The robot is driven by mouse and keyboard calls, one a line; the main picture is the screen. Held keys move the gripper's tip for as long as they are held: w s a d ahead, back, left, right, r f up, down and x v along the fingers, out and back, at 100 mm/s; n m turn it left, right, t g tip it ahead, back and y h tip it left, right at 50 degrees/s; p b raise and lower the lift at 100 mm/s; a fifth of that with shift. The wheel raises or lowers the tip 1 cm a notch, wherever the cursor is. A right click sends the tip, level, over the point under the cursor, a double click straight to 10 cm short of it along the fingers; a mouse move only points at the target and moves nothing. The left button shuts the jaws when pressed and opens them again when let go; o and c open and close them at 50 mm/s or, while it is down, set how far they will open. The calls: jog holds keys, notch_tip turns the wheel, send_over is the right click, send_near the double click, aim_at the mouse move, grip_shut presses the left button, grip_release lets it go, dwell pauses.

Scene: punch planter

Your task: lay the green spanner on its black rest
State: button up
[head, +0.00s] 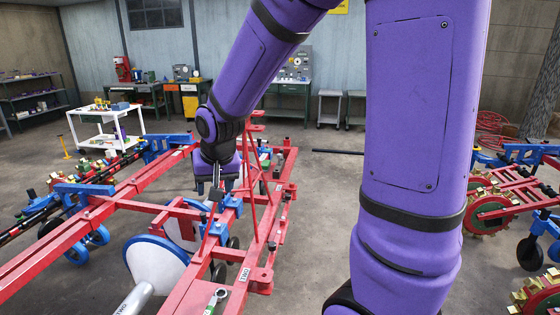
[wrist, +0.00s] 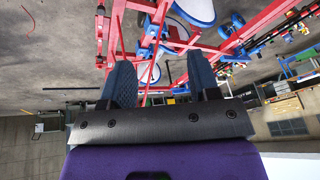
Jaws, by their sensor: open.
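A small piece with a green part and a silvery end (head: 217,298) lies on the red frame at the bottom edge of the head view; it looks like the green spanner, but it is partly cut off. I cannot make out the black rest for certain in either view. My gripper (head: 215,187) is over the red frame, farther back than the green piece, pointing down. It is open. In the wrist view its two blue-grey fingers (wrist: 160,82) stand apart with nothing held between them. A dark small part on a thin stem shows just below the fingers in the head view.
The red planter frame (head: 65,255) with blue brackets and a white disc (head: 155,265) fills the left and middle. Thin red bars rise close to my gripper. A white cart (head: 103,113) stands behind at left. Another red machine (head: 510,195) is at right. Grey floor lies between.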

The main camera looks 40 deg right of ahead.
jog(key=s+r+n, duration=0.1)
jog(key=s+r, duration=0.3)
jog(key=s, duration=0.3)
jog(key=s+r+n, duration=0.1)
jog(key=s+r, duration=0.3)
jog(key=s, duration=0.3)
jog(key=s+r+n+t, duration=0.1)
jog(key=s+r+n, duration=0.1)
jog(key=s+r, duration=0.3)
jog(key=s, duration=0.3)
jog(key=shift+d, duration=0.3)
jog(key=shift+r, duration=0.1)
